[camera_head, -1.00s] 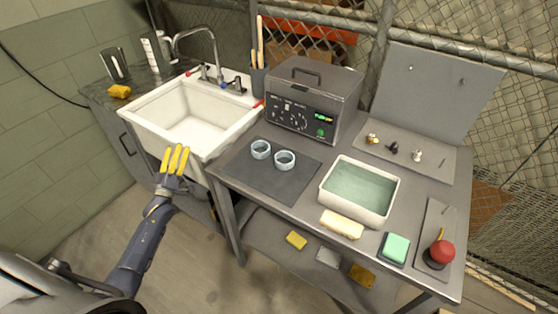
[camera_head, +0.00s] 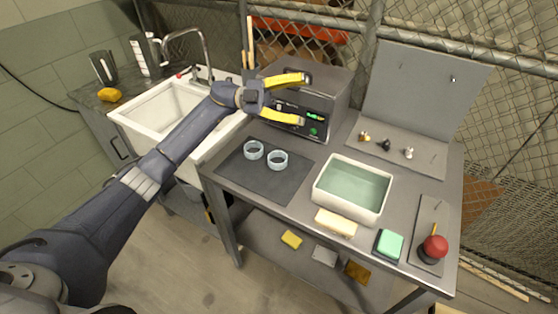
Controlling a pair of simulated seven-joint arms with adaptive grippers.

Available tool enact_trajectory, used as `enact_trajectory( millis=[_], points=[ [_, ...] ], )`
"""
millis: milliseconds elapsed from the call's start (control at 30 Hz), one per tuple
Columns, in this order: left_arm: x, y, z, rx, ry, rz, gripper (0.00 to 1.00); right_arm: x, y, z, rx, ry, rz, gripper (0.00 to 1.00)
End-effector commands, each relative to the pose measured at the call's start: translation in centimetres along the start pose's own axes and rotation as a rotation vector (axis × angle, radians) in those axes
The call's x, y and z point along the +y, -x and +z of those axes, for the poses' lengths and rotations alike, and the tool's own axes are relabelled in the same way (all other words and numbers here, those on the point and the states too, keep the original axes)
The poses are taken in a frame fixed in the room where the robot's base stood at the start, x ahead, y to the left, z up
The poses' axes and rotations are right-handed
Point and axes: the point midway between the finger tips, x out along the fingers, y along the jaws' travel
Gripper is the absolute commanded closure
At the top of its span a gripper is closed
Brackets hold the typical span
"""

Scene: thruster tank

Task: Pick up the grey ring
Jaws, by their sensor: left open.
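Two pale grey-blue rings lie side by side on a dark mat (camera_head: 262,187) on the metal workbench: a left ring (camera_head: 254,150) and a right ring (camera_head: 277,160). I cannot tell from colour which one is the grey ring. My left gripper (camera_head: 306,99) has yellow fingers spread apart, open and empty. In the picture it sits above and beyond the rings, in front of the grey machine, and its fingers point right. My right gripper is not in view.
A grey machine (camera_head: 330,90) with a control panel stands behind the mat. A water-filled tub (camera_head: 350,212) is right of it, with a cream block (camera_head: 336,223) in front. A white sink (camera_head: 136,124) is at left. A red button (camera_head: 435,247) is at far right.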

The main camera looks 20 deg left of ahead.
Motion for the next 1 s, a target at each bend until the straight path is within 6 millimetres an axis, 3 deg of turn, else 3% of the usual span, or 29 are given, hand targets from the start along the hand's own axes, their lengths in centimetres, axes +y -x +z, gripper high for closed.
enact_trajectory(
  millis=[33, 133, 233, 333, 500, 700, 833, 1000],
  points=[
    [0.7, -1.7, 0.3, -0.027, -0.048, 0.108, 0.29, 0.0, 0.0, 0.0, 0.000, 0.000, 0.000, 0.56],
    [2.9, -3.9, 1.6, -0.085, -0.139, 0.319, 0.29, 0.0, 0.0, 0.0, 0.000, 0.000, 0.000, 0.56],
    [4.8, -4.7, 2.9, -0.143, -0.229, 0.531, 0.29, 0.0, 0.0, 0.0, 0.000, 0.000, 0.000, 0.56],
    [6.4, -4.3, 4.3, -0.202, -0.313, 0.743, 0.29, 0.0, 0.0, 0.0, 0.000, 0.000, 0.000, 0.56],
    [7.5, -1.0, 6.5, -0.310, -0.437, 1.100, 0.29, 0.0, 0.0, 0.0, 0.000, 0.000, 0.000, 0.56],
    [6.2, 4.5, 7.8, -0.427, -0.529, 1.448, 0.29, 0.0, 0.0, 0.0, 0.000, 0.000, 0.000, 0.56],
    [4.9, 7.5, 7.9, -0.483, -0.556, 1.601, 0.29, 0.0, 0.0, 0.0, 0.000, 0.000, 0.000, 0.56],
    [3.7, 9.7, 7.8, -0.524, -0.571, 1.709, 0.29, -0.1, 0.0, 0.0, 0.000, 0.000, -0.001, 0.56]
  ],
)
